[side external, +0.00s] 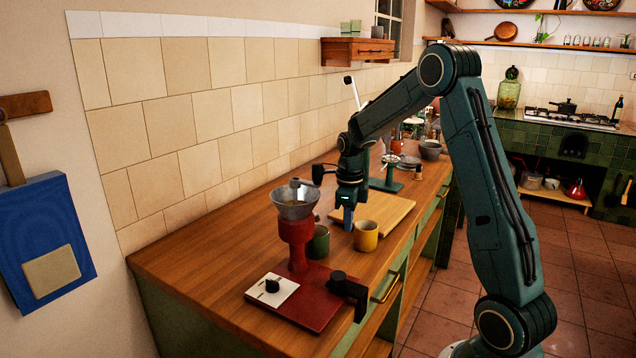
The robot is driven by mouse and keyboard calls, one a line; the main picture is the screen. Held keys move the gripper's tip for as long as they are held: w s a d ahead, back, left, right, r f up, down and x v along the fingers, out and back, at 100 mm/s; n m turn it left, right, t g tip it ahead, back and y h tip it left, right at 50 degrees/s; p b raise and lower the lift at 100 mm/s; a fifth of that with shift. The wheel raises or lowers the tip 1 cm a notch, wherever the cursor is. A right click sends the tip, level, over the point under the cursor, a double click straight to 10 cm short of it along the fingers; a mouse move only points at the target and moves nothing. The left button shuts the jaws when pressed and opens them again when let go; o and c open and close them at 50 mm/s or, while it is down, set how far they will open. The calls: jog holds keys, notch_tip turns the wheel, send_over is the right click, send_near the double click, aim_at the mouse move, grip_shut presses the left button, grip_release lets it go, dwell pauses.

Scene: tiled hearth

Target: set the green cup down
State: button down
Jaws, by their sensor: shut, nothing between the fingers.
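The green cup (320,243) stands on the wooden counter, just right of the red grinder (296,240), which partly hides its left side. My gripper (348,222) points down above and to the right of the green cup, apart from it in the picture. Its fingers are shut with nothing between them. A yellow cup (366,237) stands on the counter just right of and in front of my fingertips. I cannot tell how far above the counter the fingertips are.
A wooden board (388,212) lies behind the yellow cup. The grinder has a metal funnel (295,201) on top and a red base (310,305) at the front. A green stand (386,180) and bowls are farther back. The counter's left front (195,262) is clear.

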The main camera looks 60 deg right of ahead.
jog(key=shift+r, duration=2.5)
jog(key=s+a+r+n+t, duration=0.1)
jog(key=s+a+r+n, duration=0.35)
jog(key=a+n, duration=0.3)
jog(key=s+a+r+n+t, duration=0.1)
jog(key=s+a+r+n, duration=0.2)
jog(key=a+r+n, duration=0.35)
jog(key=s+a+n+t, duration=0.1)
jog(key=s+a+n, duration=0.3)
jog(key=n, duration=0.5)
jog(key=s+a+f+n+t, duration=0.1)
jog(key=s+a+n+t, duration=0.1)
jog(key=s+a+n, duration=0.3)
jog(key=s+n, duration=0.3)
jog(key=n, duration=0.1)
jog(key=shift+s+a+n+t, duration=0.2)
jog(key=shift+s+n+t, duration=0.1)
jog(key=shift+s+n, duration=0.1)
